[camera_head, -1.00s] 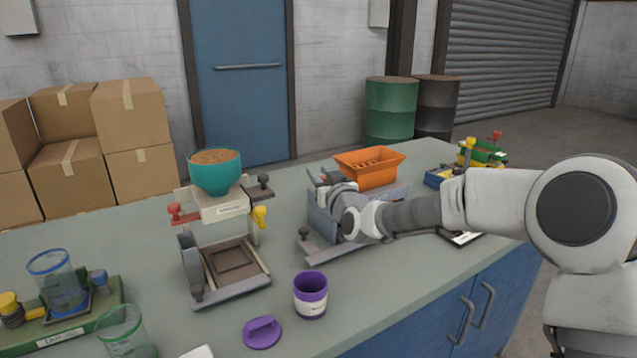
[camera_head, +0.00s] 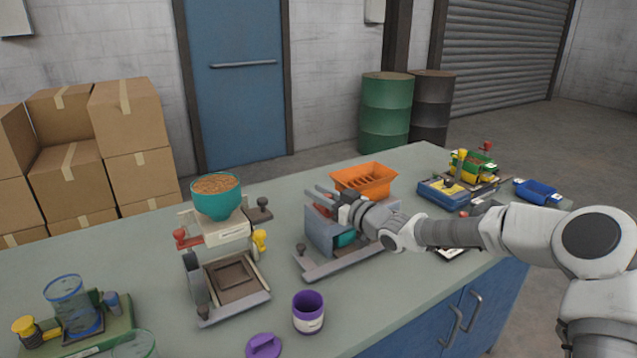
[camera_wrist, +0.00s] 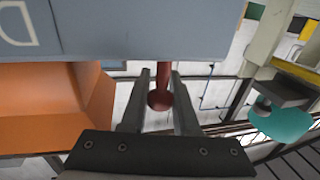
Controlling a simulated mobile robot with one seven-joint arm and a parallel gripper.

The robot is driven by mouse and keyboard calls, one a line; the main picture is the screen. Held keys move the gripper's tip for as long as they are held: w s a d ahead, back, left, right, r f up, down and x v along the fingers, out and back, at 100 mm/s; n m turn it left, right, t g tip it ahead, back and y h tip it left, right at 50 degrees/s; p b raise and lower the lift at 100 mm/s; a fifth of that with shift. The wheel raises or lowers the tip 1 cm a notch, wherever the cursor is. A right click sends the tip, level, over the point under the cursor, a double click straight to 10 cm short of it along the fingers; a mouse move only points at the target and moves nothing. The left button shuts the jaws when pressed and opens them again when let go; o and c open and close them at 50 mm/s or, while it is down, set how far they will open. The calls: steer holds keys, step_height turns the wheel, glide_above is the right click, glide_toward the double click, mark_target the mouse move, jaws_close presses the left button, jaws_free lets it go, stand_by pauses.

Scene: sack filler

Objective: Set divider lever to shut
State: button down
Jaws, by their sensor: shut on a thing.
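The grey-blue machine with the orange hopper (camera_head: 364,180) stands in the middle of the bench. A red lever with a round knob (camera_wrist: 159,100) sticks out from its grey panel (camera_wrist: 150,28) in the wrist view. My gripper (camera_wrist: 160,76) has one finger on each side of this lever and is shut on it. In the head view my gripper (camera_head: 320,196) is at the machine's upper left, over a red part (camera_head: 322,209), mostly hidden behind the fingers. The lever's marks cannot be read, apart from a partial letter on the panel.
Left of it stands a machine with a teal bowl (camera_head: 217,198), a red knob (camera_head: 181,236) and a yellow knob (camera_head: 260,239). A purple cup (camera_head: 308,313) and purple lid (camera_head: 264,345) lie in front. A green-and-yellow device (camera_head: 472,168) stands at the far right.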

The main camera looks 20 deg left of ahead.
steer(key=shift+r+p, duration=0.1)
steer(key=shift+p, duration=0.2)
stand_by(0.4)
steer(key=c, duration=0.7)
jaws_free()
steer(key=shift+o, duration=0.2)
steer(key=p+v, duration=0.1)
steer(key=v, duration=1.6)
steer(key=shift+d+p, duration=0.25)
steer(key=shift+p, duration=0.15)
steer(key=shift+w, duration=0.15)
